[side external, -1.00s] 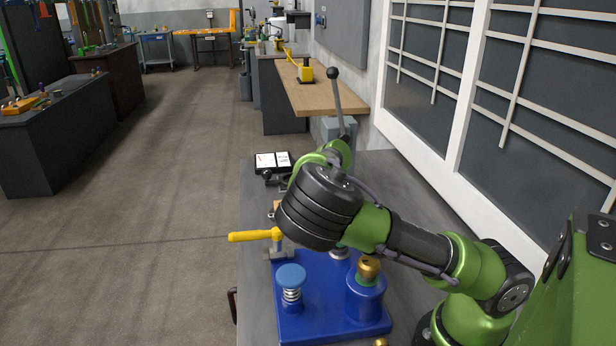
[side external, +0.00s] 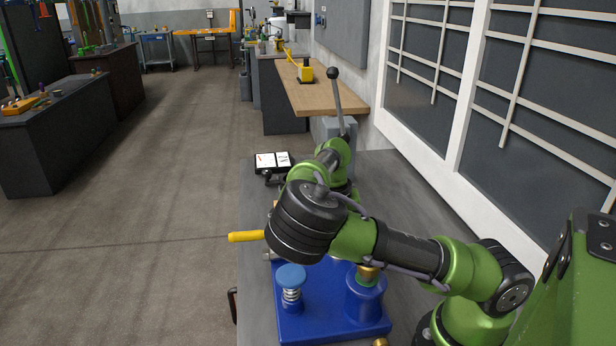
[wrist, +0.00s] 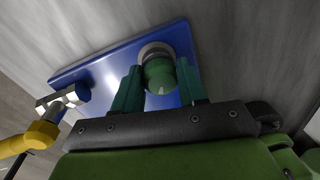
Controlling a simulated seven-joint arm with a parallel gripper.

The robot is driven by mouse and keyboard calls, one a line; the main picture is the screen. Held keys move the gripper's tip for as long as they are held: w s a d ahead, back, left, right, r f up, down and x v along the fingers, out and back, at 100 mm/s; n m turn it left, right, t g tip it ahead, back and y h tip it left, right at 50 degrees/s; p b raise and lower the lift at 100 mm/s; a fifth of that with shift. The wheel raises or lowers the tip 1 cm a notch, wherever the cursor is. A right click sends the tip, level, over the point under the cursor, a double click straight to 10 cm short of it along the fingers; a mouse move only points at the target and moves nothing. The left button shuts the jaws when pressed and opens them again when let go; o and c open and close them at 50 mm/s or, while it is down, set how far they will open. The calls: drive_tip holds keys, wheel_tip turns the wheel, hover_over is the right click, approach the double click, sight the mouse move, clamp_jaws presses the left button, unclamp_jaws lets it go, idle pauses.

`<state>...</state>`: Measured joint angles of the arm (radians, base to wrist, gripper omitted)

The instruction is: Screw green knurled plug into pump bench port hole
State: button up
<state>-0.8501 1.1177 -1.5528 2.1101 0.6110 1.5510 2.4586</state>
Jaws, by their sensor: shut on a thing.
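The green plug (wrist: 160,76) is between the two green fingers of my gripper (wrist: 157,82) in the wrist view, and the gripper is shut on it. A light grey ring (wrist: 154,48) shows right behind the plug, over the blue pump bench plate (wrist: 105,70). The plug lines up closely with this ring, but I cannot tell how deep it sits or whether it touches. The port hole itself is hidden by the plug. In the side view my arm's black wrist housing hides the gripper, the plug and the port. The blue bench base (side external: 320,326) shows below it.
A yellow-handled lever (side external: 246,237) sticks out left of the bench and also shows in the wrist view (wrist: 35,137). A blue-capped spring plunger (side external: 291,277) and a blue cylinder with a brass top (side external: 366,295) stand near the front.

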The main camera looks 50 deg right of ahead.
drive_tip(key=shift+m, duration=0.8)
drive_tip(key=shift+m+y, duration=0.3)
drive_tip(key=shift+m, duration=1.4)
drive_tip(key=shift+d+m, duration=0.1)
drive_tip(key=shift+m, duration=0.8)
drive_tip(key=o, duration=0.6)
drive_tip(key=shift+c, duration=0.2)
drive_tip(key=shift+n, duration=1.8)
